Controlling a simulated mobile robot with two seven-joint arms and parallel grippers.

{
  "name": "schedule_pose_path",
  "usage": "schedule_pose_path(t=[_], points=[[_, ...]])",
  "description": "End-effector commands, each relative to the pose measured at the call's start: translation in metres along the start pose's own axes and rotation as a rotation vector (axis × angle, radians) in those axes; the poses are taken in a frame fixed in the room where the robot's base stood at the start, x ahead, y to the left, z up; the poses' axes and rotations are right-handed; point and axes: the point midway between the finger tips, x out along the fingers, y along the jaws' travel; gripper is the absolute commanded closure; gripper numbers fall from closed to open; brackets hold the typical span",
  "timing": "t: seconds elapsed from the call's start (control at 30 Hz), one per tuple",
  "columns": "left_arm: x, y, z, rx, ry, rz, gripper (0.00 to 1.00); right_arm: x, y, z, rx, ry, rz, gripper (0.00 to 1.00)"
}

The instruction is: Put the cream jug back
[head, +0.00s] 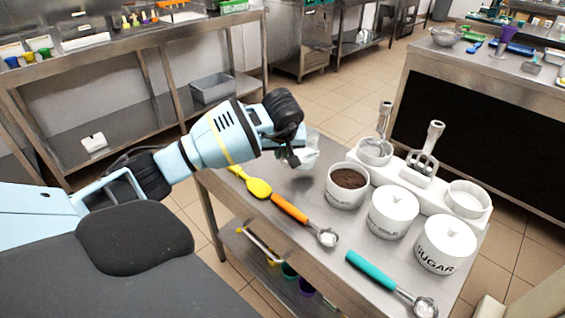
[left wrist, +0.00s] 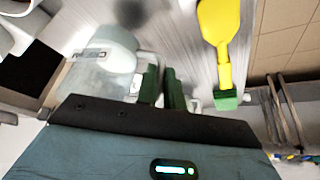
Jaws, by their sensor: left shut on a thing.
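The cream jug (head: 310,151) is a small clear vessel with white in it, at the far left corner of the steel table (head: 285,183). My left gripper (head: 294,157) is at its left side and is shut on it. In the left wrist view, the pale, see-through jug (left wrist: 100,62) with a label is left of the close-set green fingers (left wrist: 163,85). I cannot tell whether the jug touches the table. My right gripper is out of view.
On the table are a yellow spatula (head: 255,186), an orange-handled scoop (head: 291,208), a teal-handled scoop (head: 372,272), a pot of brown powder (head: 347,186), a lidded white pot (head: 393,212), a sugar pot (head: 445,245) and a white stand (head: 405,180) with metal tools.

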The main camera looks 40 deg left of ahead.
Motion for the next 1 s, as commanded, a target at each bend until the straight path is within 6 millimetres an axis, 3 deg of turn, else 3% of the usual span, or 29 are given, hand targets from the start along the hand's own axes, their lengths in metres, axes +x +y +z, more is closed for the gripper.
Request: schedule_pose_path(t=[0.17,0.5,0.9,0.93,1.0], points=[[0.002,0.000,0.001,-0.001,0.001,0.001,1.00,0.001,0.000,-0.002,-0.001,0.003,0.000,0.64],[0.033,-0.001,0.016,-0.001,0.001,0.001,1.00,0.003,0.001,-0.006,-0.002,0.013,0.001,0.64],[0.037,-0.001,0.017,-0.001,0.002,0.000,1.00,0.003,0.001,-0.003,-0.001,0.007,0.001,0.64],[0.037,-0.001,0.017,0.000,0.001,0.000,0.87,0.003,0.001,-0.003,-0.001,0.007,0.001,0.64],[0.036,-0.001,0.017,0.000,0.001,0.000,0.78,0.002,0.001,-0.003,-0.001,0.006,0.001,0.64]])
